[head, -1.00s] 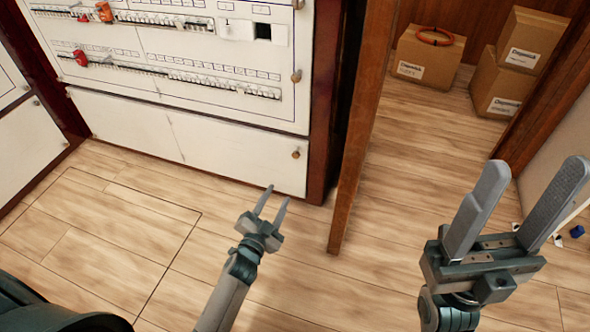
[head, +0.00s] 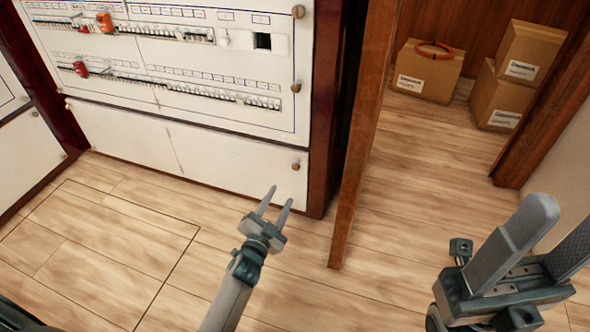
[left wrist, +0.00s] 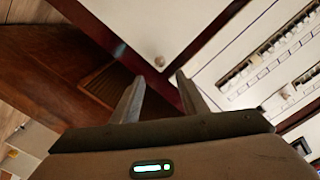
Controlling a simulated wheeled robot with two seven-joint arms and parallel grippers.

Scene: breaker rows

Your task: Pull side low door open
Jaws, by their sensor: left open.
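A low white door (head: 215,155) lies under the breaker rows, with a round brown knob (head: 295,167) near its upper right corner. It looks shut. Another low white panel (head: 28,150) is on the side cabinet at the left edge. My left gripper (head: 279,197) is open and empty, just below the knob in the head view and apart from it. In the left wrist view a knob (left wrist: 159,61) on a white door (left wrist: 140,25) shows beyond and between the open fingers. My right gripper (head: 562,225) is open and empty at the lower right.
Breaker rows (head: 165,80) fill the panel above. A brown wooden door edge (head: 355,180) stands right of the cabinet, near my left gripper. Cardboard boxes (head: 425,75) stand in the back room. The wooden floor before the cabinet is clear.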

